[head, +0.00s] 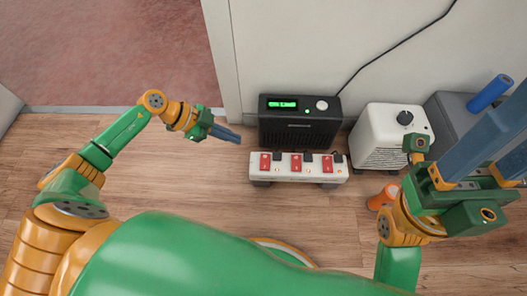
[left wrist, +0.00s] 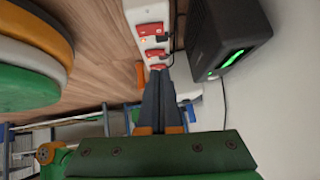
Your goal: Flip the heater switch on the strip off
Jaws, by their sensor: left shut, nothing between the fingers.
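The white power strip (head: 288,178) lies on the wooden floor in front of a black box. It carries three red rocker switches: left (head: 265,163), middle (head: 296,163) and right (head: 327,164). Their markings are too small to read, so I cannot tell which one is the heater's. My left gripper (head: 236,137) is shut and empty, left of the strip and apart from it in the head view. In the left wrist view, its fingertips (left wrist: 160,74) overlap the strip's (left wrist: 145,12) far end. My right gripper (head: 516,118) is open and empty at the right.
The black box (head: 300,132) with a green display stands behind the strip. A white heater-like box (head: 377,130) with a black knob is to its right. A grey box (head: 447,112) has a blue cylinder (head: 490,93) on top. An orange object (head: 380,200) stands near my right arm. Floor left is clear.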

